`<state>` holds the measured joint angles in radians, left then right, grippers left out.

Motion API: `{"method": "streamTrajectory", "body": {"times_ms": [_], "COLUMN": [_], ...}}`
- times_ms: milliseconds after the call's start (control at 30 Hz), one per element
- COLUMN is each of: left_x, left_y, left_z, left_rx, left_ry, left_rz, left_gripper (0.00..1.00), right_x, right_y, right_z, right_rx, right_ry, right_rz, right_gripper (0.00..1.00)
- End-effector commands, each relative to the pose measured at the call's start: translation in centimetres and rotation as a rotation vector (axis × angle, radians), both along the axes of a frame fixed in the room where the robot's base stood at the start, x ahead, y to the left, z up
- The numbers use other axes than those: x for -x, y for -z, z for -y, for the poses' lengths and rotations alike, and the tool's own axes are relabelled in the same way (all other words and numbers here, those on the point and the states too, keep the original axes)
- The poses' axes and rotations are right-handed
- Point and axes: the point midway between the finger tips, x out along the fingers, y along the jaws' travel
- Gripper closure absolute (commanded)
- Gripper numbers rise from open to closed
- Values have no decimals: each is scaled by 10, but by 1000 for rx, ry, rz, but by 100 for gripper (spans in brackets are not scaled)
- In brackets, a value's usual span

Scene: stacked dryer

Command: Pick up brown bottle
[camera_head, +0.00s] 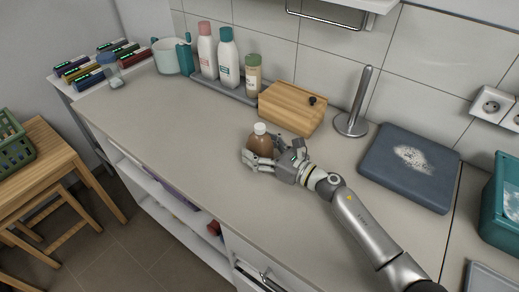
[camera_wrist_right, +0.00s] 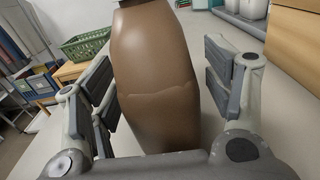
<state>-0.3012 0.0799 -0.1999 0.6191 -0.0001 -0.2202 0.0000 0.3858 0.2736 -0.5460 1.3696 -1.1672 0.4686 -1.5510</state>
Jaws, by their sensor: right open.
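The brown bottle (camera_head: 262,146) with a white cap stands upright on the counter, in front of the wooden box. My right gripper (camera_head: 262,160) is at the bottle, with its fingers on either side of it. In the right wrist view the bottle (camera_wrist_right: 158,75) fills the middle between the open fingers of the right gripper (camera_wrist_right: 165,90). A gap shows between the bottle and the fingers on the right; on the left the fingers are close to it, and I cannot tell if they touch. The bottle's base is hidden by the gripper. My left gripper is not in view.
A wooden box (camera_head: 291,108) stands just behind the bottle. Several bottles stand on a grey tray (camera_head: 237,96) along the wall. The counter (camera_head: 180,120) left of the bottle is clear.

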Motion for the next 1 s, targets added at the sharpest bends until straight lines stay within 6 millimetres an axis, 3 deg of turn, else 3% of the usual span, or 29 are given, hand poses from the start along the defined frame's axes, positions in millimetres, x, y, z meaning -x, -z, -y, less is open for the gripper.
{"method": "streamTrajectory", "body": {"times_ms": [100,533,867,1000], "left_x": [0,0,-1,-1], "left_y": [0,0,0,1], "left_z": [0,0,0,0], "left_rx": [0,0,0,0], "left_ry": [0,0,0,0], "left_rz": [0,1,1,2], "left_gripper": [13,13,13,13], "right_x": [0,0,0,0], "right_y": [0,0,-3,-13], "right_z": [0,1,1,1], "right_rx": [1,1,0,0], "right_ry": [0,0,0,-1], "right_rz": [-1,-1,1,4], "right_gripper": [28,83,84,84]}}
